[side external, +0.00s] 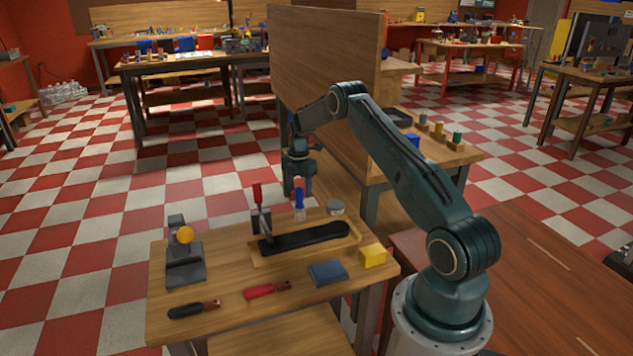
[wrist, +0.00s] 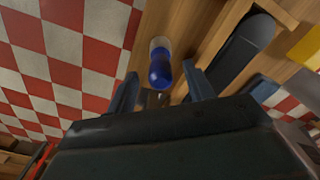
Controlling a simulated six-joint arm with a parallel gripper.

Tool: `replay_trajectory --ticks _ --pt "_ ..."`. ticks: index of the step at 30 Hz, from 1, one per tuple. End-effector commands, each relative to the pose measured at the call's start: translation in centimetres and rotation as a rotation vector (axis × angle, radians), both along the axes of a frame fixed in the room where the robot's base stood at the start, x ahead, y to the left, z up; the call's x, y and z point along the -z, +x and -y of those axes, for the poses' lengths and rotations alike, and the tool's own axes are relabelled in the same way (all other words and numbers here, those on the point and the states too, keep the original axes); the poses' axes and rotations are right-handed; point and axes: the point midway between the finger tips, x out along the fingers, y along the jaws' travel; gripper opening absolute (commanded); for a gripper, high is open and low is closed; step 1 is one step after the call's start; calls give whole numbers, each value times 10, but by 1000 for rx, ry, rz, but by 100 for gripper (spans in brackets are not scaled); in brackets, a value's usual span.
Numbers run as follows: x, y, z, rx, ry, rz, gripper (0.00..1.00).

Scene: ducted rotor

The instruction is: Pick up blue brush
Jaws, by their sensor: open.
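My gripper (side external: 298,188) is just above the brush in the side view, pointing down. In the wrist view my gripper (wrist: 159,80) is open, with a finger on each side of the brush and visible space on both sides. I cannot tell how far the fingertips are above it.
A red-handled tool (side external: 257,194) stands upright left of the brush, by a dark block. A grey round tin (side external: 335,207) is at right. A black shape lies in a wooden tray (side external: 356,236) in front. A yellow block (side external: 372,256) and blue-grey block (side external: 327,272) sit nearer.

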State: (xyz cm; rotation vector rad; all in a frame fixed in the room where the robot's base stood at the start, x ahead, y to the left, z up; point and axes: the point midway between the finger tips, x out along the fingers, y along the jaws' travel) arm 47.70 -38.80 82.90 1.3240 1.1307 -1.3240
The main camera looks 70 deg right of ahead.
Motion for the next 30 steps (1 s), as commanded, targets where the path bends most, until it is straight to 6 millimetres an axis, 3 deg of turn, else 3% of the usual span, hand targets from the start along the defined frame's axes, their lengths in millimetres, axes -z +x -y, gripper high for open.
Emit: replay_trajectory --ticks 11,28,30 --pt "39 0 -1 0 1 -1 52" --pt "42 0 -1 0 0 0 52" --pt "42 0 -1 0 0 0 38"
